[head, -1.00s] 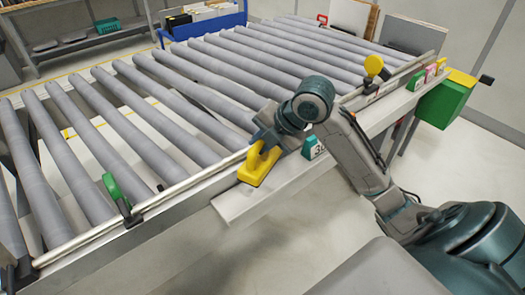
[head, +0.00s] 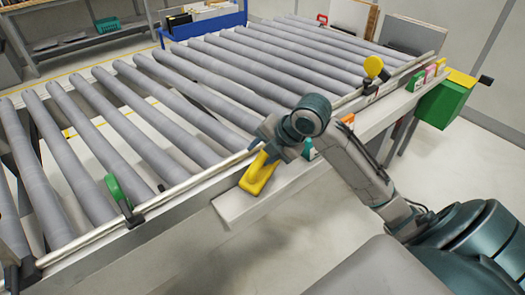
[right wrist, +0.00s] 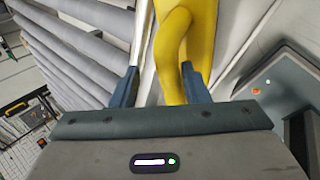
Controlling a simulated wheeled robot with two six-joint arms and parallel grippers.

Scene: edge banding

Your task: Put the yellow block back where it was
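The yellow block (head: 258,177) is at the near ledge of the roller conveyor, toward the ledge's left end, and looks tilted. Its upper part is partly hidden by my right gripper (head: 268,150), which reaches it from above. In the right wrist view the yellow block (right wrist: 172,50) stands between the two fingers of my right gripper (right wrist: 158,82). A gap shows between the left finger and the block, and the right finger is close against it or overlaps it. My left gripper is not in view.
The ledge (head: 232,205) runs along the conveyor's front rail. A green clamp-like part (head: 115,190) stands on the rail at left, a yellow disc (head: 373,67) at right. Small coloured blocks, one orange (head: 348,119), line the ledge. A green box (head: 442,105) hangs at the far right.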

